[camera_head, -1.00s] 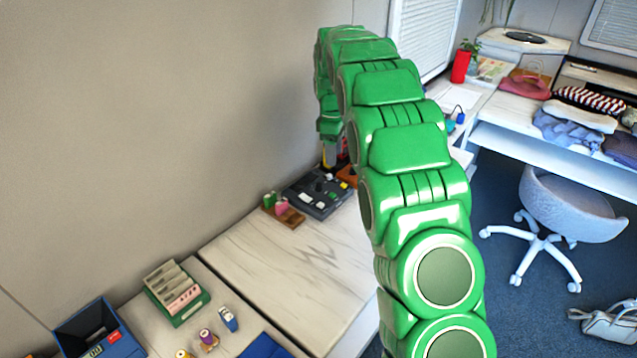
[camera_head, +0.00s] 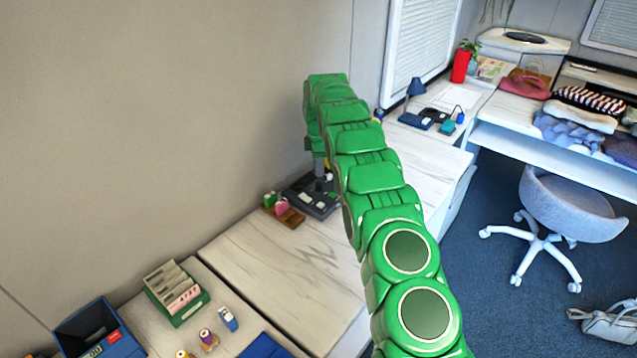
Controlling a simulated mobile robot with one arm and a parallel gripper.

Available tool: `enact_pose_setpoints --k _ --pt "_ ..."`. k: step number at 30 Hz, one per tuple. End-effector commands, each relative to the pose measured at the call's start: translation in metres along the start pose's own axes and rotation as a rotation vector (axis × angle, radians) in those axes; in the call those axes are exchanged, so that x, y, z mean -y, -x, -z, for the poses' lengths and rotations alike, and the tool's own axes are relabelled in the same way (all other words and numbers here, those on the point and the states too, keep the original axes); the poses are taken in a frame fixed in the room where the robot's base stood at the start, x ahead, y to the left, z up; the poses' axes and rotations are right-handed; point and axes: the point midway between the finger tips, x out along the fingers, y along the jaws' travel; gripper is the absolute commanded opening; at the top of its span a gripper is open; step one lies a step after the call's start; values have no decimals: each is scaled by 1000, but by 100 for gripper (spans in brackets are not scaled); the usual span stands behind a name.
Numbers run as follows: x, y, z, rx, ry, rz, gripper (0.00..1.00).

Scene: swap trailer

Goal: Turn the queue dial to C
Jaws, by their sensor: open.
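A dark grey panel (camera_head: 318,209) with small light and dark parts lies at the back of the wooden counter, against the wall. The queue dial cannot be made out; my arm covers the panel's right part and the rest is small. My gripper (camera_head: 319,181) points down over the back of this panel, small and partly hidden by my green arm. I cannot tell whether it touches anything on the panel. It is open and no held thing shows.
A wooden block with green and pink stamps (camera_head: 283,208) stands just left of the panel. A card box (camera_head: 176,292), a blue bin (camera_head: 97,334) and small items lie at front left. The counter (camera_head: 285,262) between is clear.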

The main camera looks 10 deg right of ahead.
Motion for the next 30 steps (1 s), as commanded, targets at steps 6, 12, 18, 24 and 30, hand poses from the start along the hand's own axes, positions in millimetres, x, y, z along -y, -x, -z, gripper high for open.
enact_pose_setpoints --k 6,12,18,24,30 --pt "0 -11 0 0 3 0 56" --pt "2 -35 1 1 3 7 56" --pt "1 -64 1 0 3 4 56" --pt "1 -79 0 0 2 3 56" --pt "0 -80 0 0 2 2 56"
